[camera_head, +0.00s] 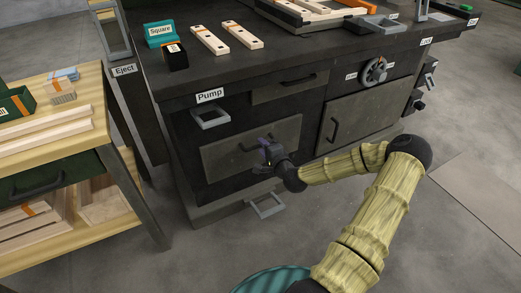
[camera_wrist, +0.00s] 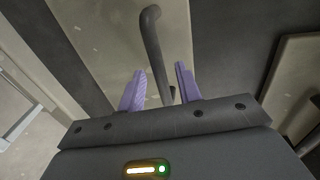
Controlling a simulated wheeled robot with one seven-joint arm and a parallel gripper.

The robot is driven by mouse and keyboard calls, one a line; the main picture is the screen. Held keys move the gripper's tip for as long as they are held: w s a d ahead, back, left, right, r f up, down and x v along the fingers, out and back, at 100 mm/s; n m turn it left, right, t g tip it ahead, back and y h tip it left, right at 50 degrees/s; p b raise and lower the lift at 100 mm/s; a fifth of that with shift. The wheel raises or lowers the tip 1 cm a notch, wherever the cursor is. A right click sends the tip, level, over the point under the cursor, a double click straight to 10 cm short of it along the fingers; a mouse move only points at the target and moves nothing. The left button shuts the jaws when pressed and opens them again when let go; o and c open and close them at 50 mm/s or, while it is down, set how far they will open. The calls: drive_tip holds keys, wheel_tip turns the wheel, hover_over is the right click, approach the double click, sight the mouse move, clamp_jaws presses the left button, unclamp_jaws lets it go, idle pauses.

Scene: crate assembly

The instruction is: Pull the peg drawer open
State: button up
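A wide grey drawer front (camera_head: 222,160), with no readable label, is in the lower left of the dark workbench and looks closed. Its dark bar handle (camera_wrist: 151,35) also shows in the wrist view, running down between my two purple fingers. My gripper (camera_head: 265,150) is at this drawer front, partly covering the handle in the head view. In the wrist view my gripper (camera_wrist: 160,87) is open, its fingers apart on either side of the handle's near end. I see gaps between the fingers and the bar; contact cannot be made out.
A smaller drawer (camera_head: 275,92) sits above, and a cabinet door (camera_head: 375,112) is to the right. A grey frame handle (camera_head: 266,207) sticks out low at the bench's base, and another (camera_head: 210,118) sits under the Pump label. A wooden side table (camera_head: 60,142) stands left. Open floor lies in front.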

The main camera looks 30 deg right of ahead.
drive_tip(key=shift+b+x, duration=0.35)
drive_tip(key=shift+x, duration=0.95)
clamp_jaws()
